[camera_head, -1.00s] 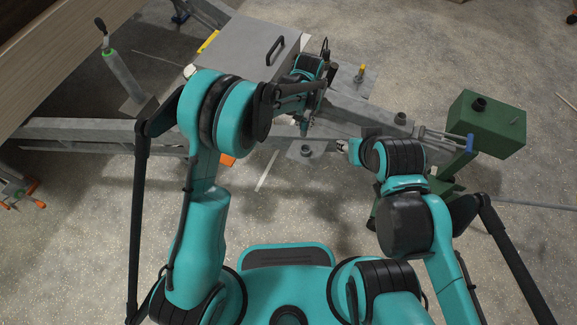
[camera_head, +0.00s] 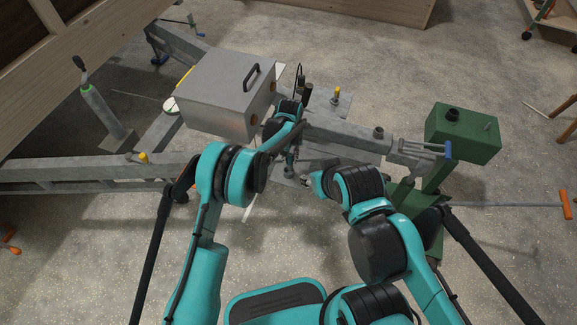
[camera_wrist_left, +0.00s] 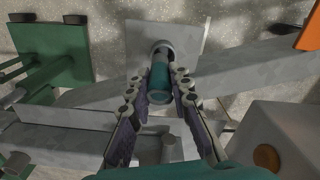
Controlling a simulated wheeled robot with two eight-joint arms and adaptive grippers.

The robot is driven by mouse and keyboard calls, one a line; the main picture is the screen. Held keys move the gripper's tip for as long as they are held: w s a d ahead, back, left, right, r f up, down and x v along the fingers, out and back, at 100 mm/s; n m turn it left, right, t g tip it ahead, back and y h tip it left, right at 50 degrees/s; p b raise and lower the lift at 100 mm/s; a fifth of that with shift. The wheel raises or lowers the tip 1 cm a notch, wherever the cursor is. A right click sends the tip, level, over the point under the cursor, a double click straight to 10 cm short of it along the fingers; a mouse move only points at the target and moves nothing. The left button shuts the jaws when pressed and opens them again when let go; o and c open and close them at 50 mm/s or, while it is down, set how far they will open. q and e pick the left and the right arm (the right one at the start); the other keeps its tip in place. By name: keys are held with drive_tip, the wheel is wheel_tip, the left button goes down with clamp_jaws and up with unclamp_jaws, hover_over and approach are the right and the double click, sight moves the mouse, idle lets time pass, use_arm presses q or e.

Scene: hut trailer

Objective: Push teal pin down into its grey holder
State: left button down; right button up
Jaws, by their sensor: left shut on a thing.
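The teal pin (camera_wrist_left: 160,78) stands between the two fingers of my left gripper (camera_wrist_left: 160,88) in the left wrist view. The fingers are shut on it. Its far end meets the round grey holder (camera_wrist_left: 163,46), whose rim shows around that end; how deep it sits I cannot tell. The holder is on a grey plate (camera_wrist_left: 188,38) beside the beam. In the head view my left gripper (camera_head: 291,158) is over this spot, and the pin is mostly hidden by the arm. My right gripper (camera_head: 308,181) is close by on the right, small and partly hidden by its own arm.
A grey metal box (camera_head: 215,95) with a black handle stands behind my left arm. A grey beam (camera_head: 340,133) runs right towards a green box (camera_head: 462,133) on a stand. Yellow-topped pins stand at the far plate (camera_head: 337,91) and left beam (camera_head: 143,158). Floor in front is open.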

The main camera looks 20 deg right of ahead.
sight(289, 163)
use_arm(q)
drive_tip(key=shift+w+a+f, duration=0.15)
drive_tip(key=shift+w+f, duration=0.05)
drive_tip(key=shift+f, duration=0.25)
drive_tip(key=shift+f+b, duration=0.9)
drive_tip(key=shift+f, duration=0.75)
drive_tip(key=shift+f, duration=0.15)
drive_tip(key=c, duration=1.4)
unclamp_jaws()
